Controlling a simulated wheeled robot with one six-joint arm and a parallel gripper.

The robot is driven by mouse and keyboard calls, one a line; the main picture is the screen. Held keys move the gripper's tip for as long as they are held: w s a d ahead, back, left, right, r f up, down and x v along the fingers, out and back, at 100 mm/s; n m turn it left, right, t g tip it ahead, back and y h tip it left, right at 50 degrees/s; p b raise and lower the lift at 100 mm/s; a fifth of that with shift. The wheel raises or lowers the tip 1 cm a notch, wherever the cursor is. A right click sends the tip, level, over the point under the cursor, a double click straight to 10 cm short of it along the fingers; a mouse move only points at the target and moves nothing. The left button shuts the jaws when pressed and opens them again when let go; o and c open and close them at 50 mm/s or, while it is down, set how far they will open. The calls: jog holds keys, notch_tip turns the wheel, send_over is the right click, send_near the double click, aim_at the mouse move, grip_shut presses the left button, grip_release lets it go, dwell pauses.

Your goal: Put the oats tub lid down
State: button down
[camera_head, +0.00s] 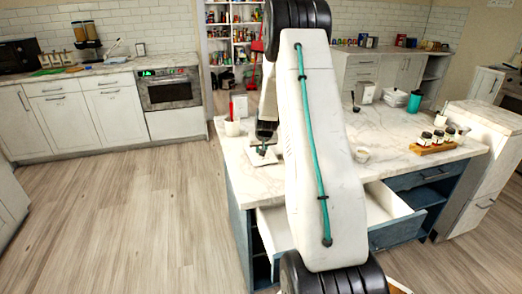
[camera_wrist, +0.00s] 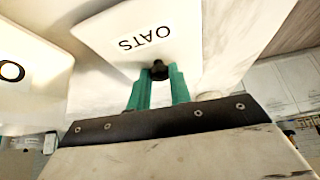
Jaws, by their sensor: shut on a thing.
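The oats tub lid (camera_wrist: 125,30) is a white, flat, rounded square with "OATS" printed on it, upside down in the wrist view. My gripper (camera_wrist: 158,75) has its green fingers closed on the lid's small dark knob (camera_wrist: 160,67). In the head view, my gripper (camera_head: 263,149) points down over the island's left part, with the white lid (camera_head: 256,160) under it at the marble countertop (camera_head: 395,146). I cannot tell whether the lid touches the marble. My arm hides part of the counter to the right.
Another white piece with a dark round knob (camera_wrist: 11,71) is at the left in the wrist view. A wooden rack of jars (camera_head: 431,149) is at right. A drawer (camera_head: 272,232) stands open below.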

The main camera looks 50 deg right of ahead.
jog(key=shift+f, duration=0.25)
jog(key=c, duration=1.3)
grip_release()
jog(key=shift+r, duration=0.3)
jog(key=v, duration=1.1)
jog(key=s+a+r+n+y, duration=0.1)
jog(key=s+a+r, duration=0.3)
jog(key=a, duration=0.5)
jog(key=s+a+r+n+g+y, duration=0.1)
jog(key=s+a+r+n, duration=0.1)
jog(key=a+r, duration=0.5)
jog(key=s+a+r+n+y, duration=0.1)
jog(key=s+a+r, duration=0.2)
jog(key=a, duration=0.8)
jog(key=s+a+n+g, duration=0.1)
jog(key=s+a, duration=0.3)
jog(key=s, duration=0.3)
jog(key=s+a+r+n, duration=0.1)
jog(key=s+a, duration=0.4)
jog(key=s, duration=0.2)
jog(key=s+a+n+g, duration=0.1)
jog(key=s+a, duration=0.4)
jog(key=s, duration=0.2)
jog(key=shift+s+r+g+y, duration=0.3)
jog(key=shift+s+r, duration=0.05)
